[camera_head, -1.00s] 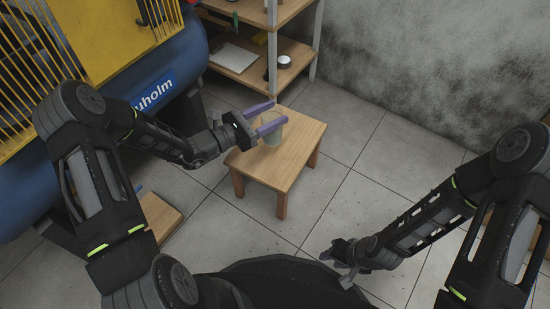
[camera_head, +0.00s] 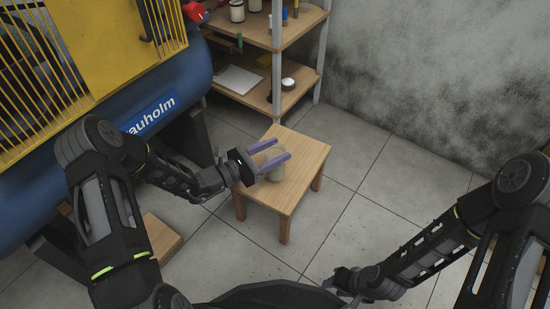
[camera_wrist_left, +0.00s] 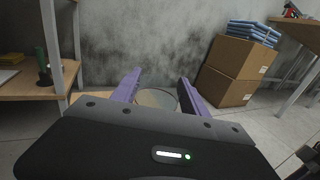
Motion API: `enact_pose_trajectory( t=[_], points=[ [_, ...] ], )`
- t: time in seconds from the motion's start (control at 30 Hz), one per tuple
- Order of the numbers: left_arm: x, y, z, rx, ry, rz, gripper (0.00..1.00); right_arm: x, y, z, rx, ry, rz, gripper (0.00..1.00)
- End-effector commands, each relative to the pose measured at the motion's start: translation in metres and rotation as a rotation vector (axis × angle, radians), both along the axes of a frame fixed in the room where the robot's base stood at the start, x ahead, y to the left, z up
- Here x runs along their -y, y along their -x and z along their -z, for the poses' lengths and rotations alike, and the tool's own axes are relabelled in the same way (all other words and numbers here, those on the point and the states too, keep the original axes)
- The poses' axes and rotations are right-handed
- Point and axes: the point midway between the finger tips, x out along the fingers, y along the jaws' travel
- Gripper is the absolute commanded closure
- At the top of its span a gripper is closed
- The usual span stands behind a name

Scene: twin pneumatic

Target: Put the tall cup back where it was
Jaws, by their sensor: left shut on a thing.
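The tall cup (camera_head: 276,173) is a pale, greenish-grey, see-through-looking vessel over the small wooden table (camera_head: 299,155). My left gripper (camera_head: 282,149) has its purple fingers on either side of the cup and is shut on it. The cup looks upright, with its base over the tabletop; I cannot tell whether it touches the wood. In the left wrist view the cup's round rim (camera_wrist_left: 157,98) shows between the fingers, its lower part hidden by the gripper body. My right gripper (camera_head: 343,281) is low at the bottom, away from the table, its jaws unclear.
A wooden shelf (camera_head: 305,75) with a clipboard (camera_head: 239,79) and several jars stands behind the table. The blue compressor (camera_head: 110,135) is close on the left. Cardboard boxes (camera_wrist_left: 232,62) show in the left wrist view. Floor right of the table is clear.

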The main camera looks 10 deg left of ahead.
Motion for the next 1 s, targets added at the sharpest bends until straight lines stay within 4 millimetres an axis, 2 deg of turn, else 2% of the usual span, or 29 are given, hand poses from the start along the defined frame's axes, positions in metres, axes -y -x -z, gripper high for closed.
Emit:
enact_pose_trajectory(
  t=[0.03,0.17,0.57,0.6,0.87,1.0],
  points=[
    [0.0,0.0,0.013,-0.001,0.0,0.0,1.0,0.0,-0.001,0.008,0.002,0.0,0.001,0.66],
    [0.0,0.0,0.029,-0.001,0.001,0.001,1.0,0.001,-0.002,0.015,0.002,-0.002,0.002,0.66],
    [0.0,0.0,0.032,0.0,0.0,0.001,1.0,0.001,-0.003,0.015,0.002,-0.003,0.002,0.66],
    [0.0,0.0,0.033,0.0,0.0,0.001,0.47,0.001,-0.003,0.015,0.002,-0.003,0.002,0.66],
    [0.0,0.0,0.032,0.0,0.0,0.001,0.26,0.001,-0.003,0.014,0.002,-0.003,0.002,0.66],
    [0.0,0.0,0.032,0.0,0.0,0.0,0.26,0.001,-0.003,0.014,0.002,-0.003,0.002,0.66]
  ],
)
